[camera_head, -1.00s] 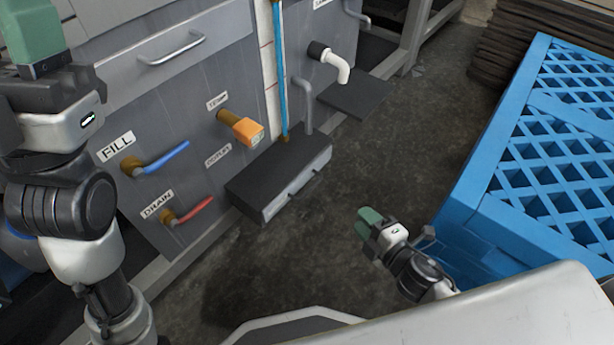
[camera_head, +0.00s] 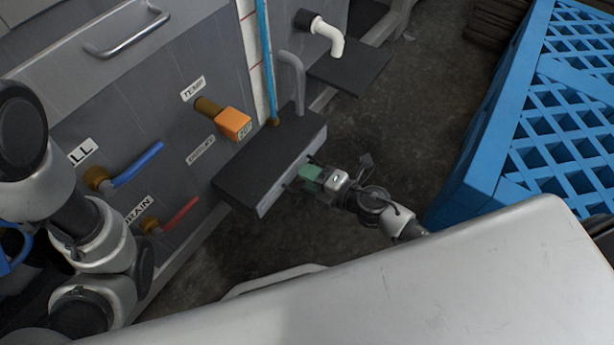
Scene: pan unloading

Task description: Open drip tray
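The drip tray (camera_head: 268,150) is a dark box with a black top and a light grey front face, low against the grey machine. Its front handle is partly hidden by my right gripper (camera_head: 299,181). My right gripper, with a green body, is at the tray's front face by the handle. The fingers are small and dark there, so I cannot tell if they are open or shut on the handle. My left arm shows at the left edge, but its gripper is out of view.
The machine carries a blue lever (camera_head: 138,164), a red lever (camera_head: 181,213), an orange temperature gauge (camera_head: 233,124) and a white spout (camera_head: 329,37). A blue lattice pallet or crate (camera_head: 480,160) stands at the right. Dark floor (camera_head: 400,110) lies clear between them.

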